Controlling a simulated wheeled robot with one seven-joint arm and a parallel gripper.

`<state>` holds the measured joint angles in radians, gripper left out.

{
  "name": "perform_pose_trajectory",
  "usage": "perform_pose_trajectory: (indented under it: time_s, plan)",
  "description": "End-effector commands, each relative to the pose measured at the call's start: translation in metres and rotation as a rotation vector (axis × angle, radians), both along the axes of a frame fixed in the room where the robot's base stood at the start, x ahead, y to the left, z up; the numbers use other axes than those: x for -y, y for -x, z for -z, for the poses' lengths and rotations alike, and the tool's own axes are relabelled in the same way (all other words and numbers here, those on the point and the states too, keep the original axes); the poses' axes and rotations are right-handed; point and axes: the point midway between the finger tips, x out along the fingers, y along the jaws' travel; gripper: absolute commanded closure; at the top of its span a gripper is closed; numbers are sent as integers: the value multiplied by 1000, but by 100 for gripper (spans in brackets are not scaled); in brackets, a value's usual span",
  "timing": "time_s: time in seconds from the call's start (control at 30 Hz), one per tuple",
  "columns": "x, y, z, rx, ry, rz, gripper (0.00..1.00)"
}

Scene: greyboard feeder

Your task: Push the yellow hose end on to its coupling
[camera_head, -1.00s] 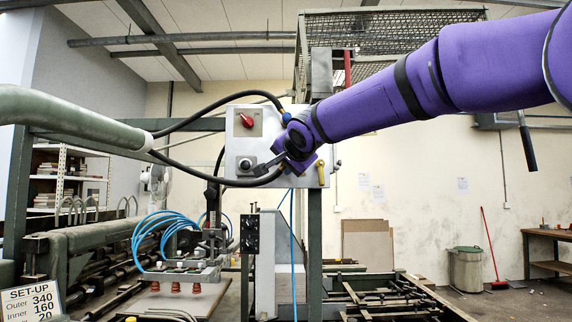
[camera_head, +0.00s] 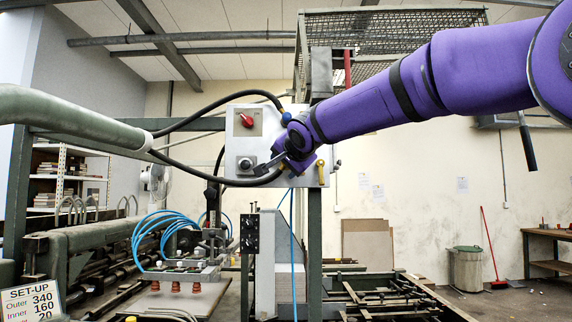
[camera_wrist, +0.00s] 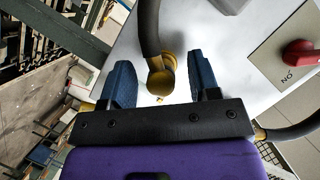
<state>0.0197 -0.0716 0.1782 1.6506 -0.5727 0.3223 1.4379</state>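The yellow hose end (camera_wrist: 160,78) sits on a dark hose (camera_wrist: 148,25) in the wrist view, against the light grey panel (camera_wrist: 215,40). My gripper (camera_wrist: 160,88) is open, one blue finger on each side of the yellow end, with a visible gap to each. In the head view my gripper (camera_head: 266,166) is in front of the panel's lower part (camera_head: 233,140), where the lower dark hose (camera_head: 225,181) curves up to it. There the yellow end is hidden or too small to tell. I cannot make out its coupling, or whether the end touches it.
A red knob (camera_head: 247,121) and a black knob (camera_head: 245,164) are on the panel's left side, with a yellow handle (camera_head: 320,172) at right. An upper dark hose (camera_head: 215,103) ends at a blue part (camera_head: 287,117). A green post (camera_head: 314,240) stands below the panel.

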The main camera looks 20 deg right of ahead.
Motion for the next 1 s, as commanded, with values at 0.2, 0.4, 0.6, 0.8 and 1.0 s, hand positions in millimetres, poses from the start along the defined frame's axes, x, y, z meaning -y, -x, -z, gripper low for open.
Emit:
perform_pose_trajectory:
  time_s: [0.2, 0.4, 0.6, 0.8, 1.0]
  plan:
    - [0, 3, -1, 0, 0, 0, 44]
    - [-1, 26, -8, 3, -1, 0, 44]
    - [-2, 62, -18, 2, -1, 0, 44]
    - [-2, 91, -26, 1, 0, 1, 44]
    - [-3, 103, -29, 0, 0, 0, 44]
